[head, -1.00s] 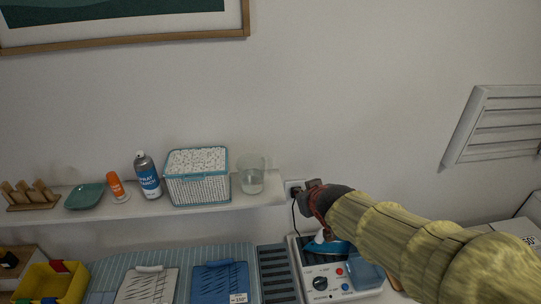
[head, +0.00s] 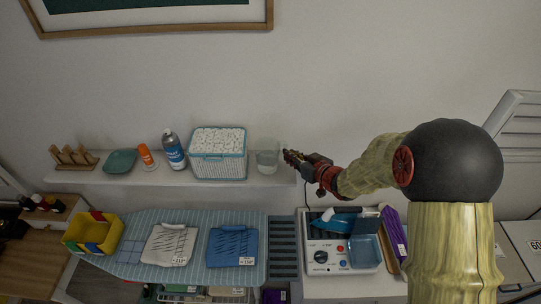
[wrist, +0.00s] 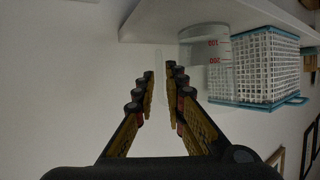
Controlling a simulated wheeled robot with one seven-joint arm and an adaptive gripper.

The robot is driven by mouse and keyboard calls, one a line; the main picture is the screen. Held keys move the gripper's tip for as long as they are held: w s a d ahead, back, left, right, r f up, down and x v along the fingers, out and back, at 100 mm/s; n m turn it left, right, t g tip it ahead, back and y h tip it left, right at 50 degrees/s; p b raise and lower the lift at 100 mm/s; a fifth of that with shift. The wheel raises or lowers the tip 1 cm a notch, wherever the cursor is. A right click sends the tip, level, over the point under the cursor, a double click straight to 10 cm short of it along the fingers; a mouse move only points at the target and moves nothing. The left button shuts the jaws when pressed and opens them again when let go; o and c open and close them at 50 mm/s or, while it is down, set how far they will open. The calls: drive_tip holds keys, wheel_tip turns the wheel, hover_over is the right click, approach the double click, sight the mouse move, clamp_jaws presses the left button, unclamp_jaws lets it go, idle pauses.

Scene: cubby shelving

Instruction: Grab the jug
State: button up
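The jug (head: 267,158) is a clear, see-through vessel standing upright at the right end of the wall shelf. In the wrist view the jug (wrist: 205,52) appears upside down, with red measuring marks. My gripper (head: 287,155) is just right of the jug at about its height. In the wrist view my gripper (wrist: 160,82) is open, with a gap between its two fingers. A faint pale strip, perhaps the jug's handle, shows beyond the gap. I cannot tell whether the fingers touch the jug.
A white basket with blue trim (head: 219,155) stands close left of the jug on the shelf (head: 240,185). A spray can (head: 173,150) and orange bottle (head: 146,156) are further left. Below are an ironing board (head: 200,262) and a control box (head: 335,258).

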sight(286, 146)
drive_tip(key=p+x, duration=0.1)
drive_tip(key=x, duration=0.3)
drive_tip(key=shift+w+a, duration=0.1)
drive_tip(key=shift+w, duration=0.15)
clamp_jaws()
idle(0.7)
drive_tip(key=shift+r, duration=0.2)
drive_tip(key=shift+r+b, duration=0.35)
drive_tip(key=shift+r, duration=0.7)
drive_tip(key=s+r+b, duration=0.1)
drive_tip(key=s+r, duration=0.9)
drive_tip(key=s, duration=0.3)
drive_tip(key=shift+s+d+r, duration=0.25)
drive_tip(key=shift+s+d, duration=0.1)
drive_tip(key=shift+s, duration=0.05)
